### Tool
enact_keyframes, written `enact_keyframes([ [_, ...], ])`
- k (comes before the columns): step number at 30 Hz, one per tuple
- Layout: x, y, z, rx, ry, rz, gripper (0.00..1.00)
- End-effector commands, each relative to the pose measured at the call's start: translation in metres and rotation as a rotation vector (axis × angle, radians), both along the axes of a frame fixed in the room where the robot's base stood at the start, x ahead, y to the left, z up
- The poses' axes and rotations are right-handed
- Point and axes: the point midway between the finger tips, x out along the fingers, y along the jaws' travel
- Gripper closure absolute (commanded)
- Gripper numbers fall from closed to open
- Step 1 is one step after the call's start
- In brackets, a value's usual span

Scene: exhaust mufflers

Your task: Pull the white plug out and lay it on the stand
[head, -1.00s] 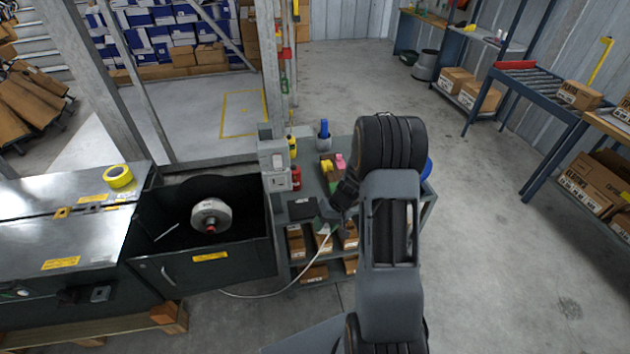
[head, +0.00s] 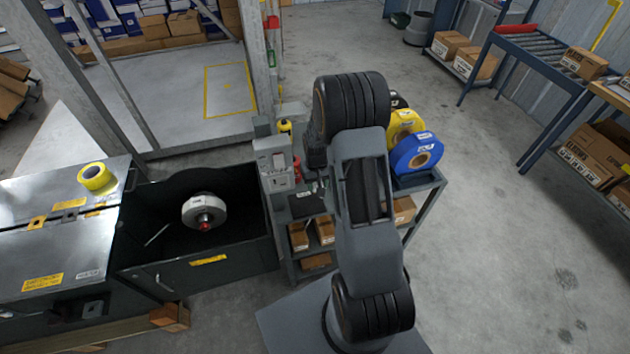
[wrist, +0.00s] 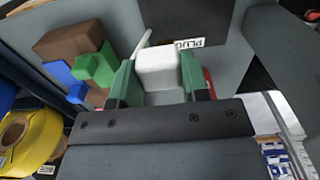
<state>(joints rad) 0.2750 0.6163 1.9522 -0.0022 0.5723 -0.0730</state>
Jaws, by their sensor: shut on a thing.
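In the wrist view, the white plug (wrist: 157,68) sits between the green fingertips of my gripper (wrist: 158,84), which is shut on it. A thin white cord (wrist: 141,47) shows beside the plug. Beyond it lies a dark pad (wrist: 205,14) with a label reading PLUG; I cannot tell whether the plug touches anything there. In the head view, the dark pad (head: 306,206) lies on top of the grey stand (head: 433,184), and my arm hides the plug and fingertips. A grey socket box (head: 272,155) stands at the stand's left edge.
Blue tape (head: 417,152) and yellow tape (head: 404,124) stand at the stand's right side. Brown, blue and green blocks (wrist: 75,45) lie left of my gripper. An open dark bin (head: 237,270) with a white reel (head: 204,210) is at left.

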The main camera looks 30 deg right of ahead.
Motion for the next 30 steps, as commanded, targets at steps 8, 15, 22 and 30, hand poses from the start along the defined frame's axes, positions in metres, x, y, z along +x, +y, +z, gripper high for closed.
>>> enact_keyframes([
  [8, 0.000, -0.001, -0.024, 0.001, 0.000, -0.004, 0.96],
  [15, 0.000, 0.000, -0.049, 0.001, 0.001, -0.001, 0.96],
  [22, 0.000, 0.000, -0.068, 0.001, 0.000, 0.000, 0.96],
  [30, 0.000, 0.001, -0.073, 0.001, 0.000, 0.000, 0.96],
])
